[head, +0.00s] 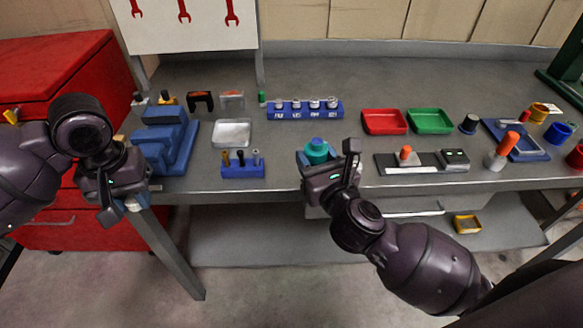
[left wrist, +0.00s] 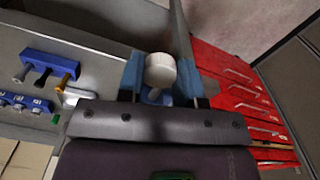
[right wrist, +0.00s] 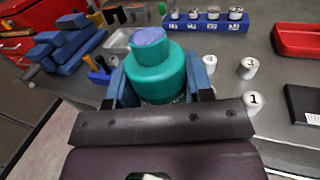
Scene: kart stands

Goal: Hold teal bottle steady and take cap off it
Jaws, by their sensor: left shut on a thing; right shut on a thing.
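The teal bottle (head: 317,150) stands upright at the front edge of the bench. Its open neck with a purple-blue top shows in the right wrist view (right wrist: 150,65), with no cap on it. My right gripper (head: 314,162) is shut on the bottle's body, one blue finger on each side. My left gripper (head: 112,208) is off the bench's front left corner, well apart from the bottle. In the left wrist view it is shut on a white round cap (left wrist: 160,70).
A blue stepped block (head: 165,140) and a blue holder with pegs (head: 240,170) stand left of the bottle. A blue rack (head: 305,110) is behind it. Red (head: 385,122) and green (head: 430,121) trays lie to the right. White numbered cylinders (right wrist: 248,68) stand near the bottle.

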